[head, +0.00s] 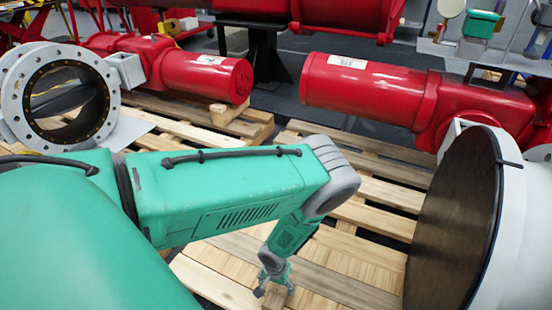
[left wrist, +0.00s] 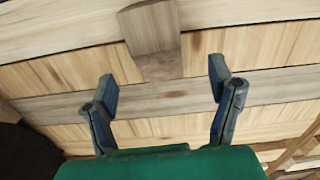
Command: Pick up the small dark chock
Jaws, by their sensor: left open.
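A small grey-brown wooden block (left wrist: 150,30), darker than the pale slats around it, shows at the top middle of the left wrist view. It looks like the chock; its upper end is wider than its lower part. My left gripper (left wrist: 163,82) is open, its two blue fingers well apart with nothing between them. The block is ahead of the fingertips, between their lines, and apart from them. In the head view my left gripper (head: 274,284) points down over the pallet (head: 360,255). My right gripper is not in view.
A big white-rimmed valve body (head: 455,235) stands at the right, near the pallet. A flanged ring (head: 22,100) stands at the left. Red actuator cylinders (head: 205,75) (head: 365,88) lie behind. Gaps run between the pallet slats.

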